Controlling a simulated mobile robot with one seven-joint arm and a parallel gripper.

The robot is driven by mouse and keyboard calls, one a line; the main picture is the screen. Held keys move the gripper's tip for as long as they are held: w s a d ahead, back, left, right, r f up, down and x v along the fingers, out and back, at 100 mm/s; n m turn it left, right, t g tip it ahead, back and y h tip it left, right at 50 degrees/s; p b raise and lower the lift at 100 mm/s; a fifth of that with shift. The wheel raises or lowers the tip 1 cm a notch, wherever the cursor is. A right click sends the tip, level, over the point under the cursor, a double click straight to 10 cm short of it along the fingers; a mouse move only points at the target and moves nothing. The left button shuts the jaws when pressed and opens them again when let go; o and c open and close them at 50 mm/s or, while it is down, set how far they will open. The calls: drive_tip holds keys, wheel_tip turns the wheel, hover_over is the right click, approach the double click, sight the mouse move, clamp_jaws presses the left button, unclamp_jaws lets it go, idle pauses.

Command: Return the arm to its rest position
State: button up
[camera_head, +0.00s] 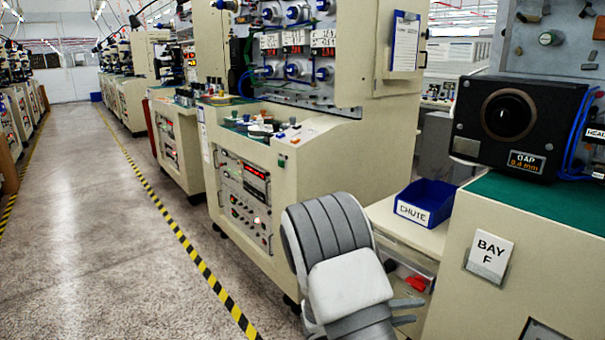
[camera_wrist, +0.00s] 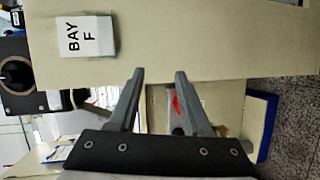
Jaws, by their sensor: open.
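My arm rises from the bottom middle of the head view, a grey and white arm in front of the shelf beside the Bay F bench. My gripper (camera_head: 408,312) shows only partly there, its grey fingers pointing right toward the bench front. In the wrist view my gripper (camera_wrist: 160,75) is open, with two grey fingers apart and nothing between them. The fingertips overlap the beige bench front in that view; whether they touch it I cannot tell.
The Bay F sign (camera_head: 489,256) is on the bench at right. A blue chute bin (camera_head: 425,203) sits on the shelf, with a red item (camera_head: 416,283) below. A black gap gauge box (camera_head: 519,125) stands on the bench. The aisle floor (camera_head: 110,240) at left is clear.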

drive_tip(key=s+r+m+g+y, duration=0.45)
drive_tip(key=s+r+y, duration=0.25)
drive_tip(key=s+r, duration=0.6)
drive_tip(key=s+a+r+n+t+y, duration=0.1)
drive_tip(key=s+a+r+t+y, duration=0.25)
drive_tip(key=s+a, duration=0.2)
drive_tip(key=s+a+r+n+t+y, duration=0.1)
drive_tip(key=s+a+r+t+y, duration=0.15)
drive_tip(key=s+a+y, duration=0.35)
wheel_tip(320, 180, up, 20)
drive_tip(key=s+h+p, duration=0.1)
drive_tip(key=p, duration=1.8)
drive_tip(key=shift+d, duration=0.35)
drive_tip(key=shift+f, duration=0.1)
